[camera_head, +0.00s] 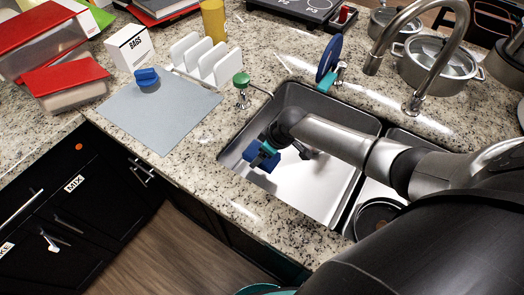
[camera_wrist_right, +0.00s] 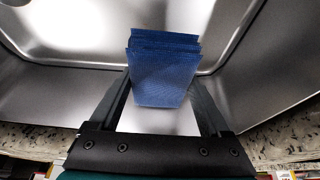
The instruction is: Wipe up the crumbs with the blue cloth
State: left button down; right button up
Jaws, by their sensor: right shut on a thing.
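The blue cloth (camera_head: 257,158) is a folded dark blue piece, hanging over the left basin of the sink (camera_head: 312,195). It also shows in the right wrist view (camera_wrist_right: 163,72), in layers between the fingers. My right gripper (camera_head: 267,148) is shut on it, and its fingers (camera_wrist_right: 162,100) flank the cloth. Bare metal basin walls and floor show around it in the wrist view. I cannot make out crumbs on the speckled counter or in the basin. My left gripper is not in view.
A grey mat (camera_head: 165,110) with a blue object (camera_head: 147,78) lies left of the sink. A white rack (camera_head: 203,58) and a BAGS box (camera_head: 130,47) stand behind. A green-topped dispenser (camera_head: 241,82) and a faucet (camera_head: 440,55) border the sink. A dark round item (camera_head: 376,217) sits in the right basin.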

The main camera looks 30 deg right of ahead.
aim_at(259, 170)
jog(key=shift+f+b, duration=2.05)
jog(key=shift+f, duration=0.9)
jog(key=shift+f+b, duration=0.6)
jog(key=shift+f, duration=0.2)
jog(key=shift+w+d+r+b, duration=0.1)
jog(key=shift+w+d+b, duration=0.35)
jog(key=shift+d, duration=0.3)
jog(key=shift+w+d+b, duration=0.35)
jog(key=shift+w+d, duration=0.05)
jog(key=shift+d, duration=0.35)
jog(key=shift+r, duration=0.1)
